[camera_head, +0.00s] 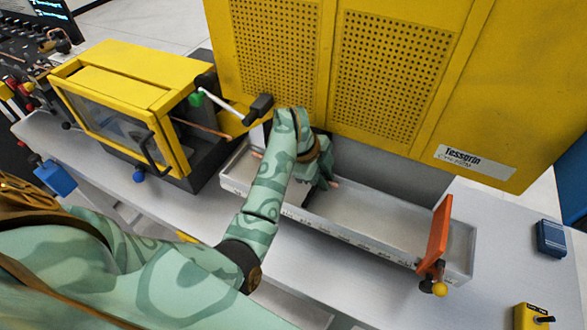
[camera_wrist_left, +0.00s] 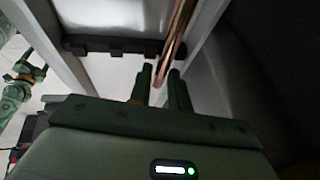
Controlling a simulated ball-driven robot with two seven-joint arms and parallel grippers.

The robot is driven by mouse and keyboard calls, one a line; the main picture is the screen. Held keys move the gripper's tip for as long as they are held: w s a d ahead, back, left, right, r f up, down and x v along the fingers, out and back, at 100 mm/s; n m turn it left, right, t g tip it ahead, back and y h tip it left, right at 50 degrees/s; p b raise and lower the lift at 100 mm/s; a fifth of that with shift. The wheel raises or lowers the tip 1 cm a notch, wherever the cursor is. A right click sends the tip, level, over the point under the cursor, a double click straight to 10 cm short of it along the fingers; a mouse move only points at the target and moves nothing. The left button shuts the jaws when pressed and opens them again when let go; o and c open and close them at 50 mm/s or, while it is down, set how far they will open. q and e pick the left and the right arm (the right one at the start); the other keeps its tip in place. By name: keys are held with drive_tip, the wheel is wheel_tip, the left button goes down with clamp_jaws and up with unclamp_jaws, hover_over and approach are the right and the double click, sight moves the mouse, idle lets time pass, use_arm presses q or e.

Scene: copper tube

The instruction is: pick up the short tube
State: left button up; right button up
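A thin copper tube (camera_wrist_left: 178,42) lies in the long grey tray (camera_head: 385,235). In the head view, short bits of copper (camera_head: 334,183) show on both sides of my left gripper (camera_head: 318,180), which hides the middle. In the left wrist view, my left gripper (camera_wrist_left: 161,80) has its two fingers apart, with the tube's near end between them and small gaps seeming to show beside it. A green patterned arm, apparently my right, shows small at the left of that view, its gripper (camera_wrist_left: 27,68) too small to read. Another copper tube (camera_head: 203,128) sticks out of the yellow-framed machine.
The yellow perforated cabinet (camera_head: 395,75) stands close behind the tray. The yellow-framed machine (camera_head: 125,95) is left of it, with a white-and-black lever (camera_head: 225,106). An orange flap (camera_head: 439,230) rises at the tray's right end. The bench right of the tray is mostly clear.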

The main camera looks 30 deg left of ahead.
use_arm(q)
clamp_jaws()
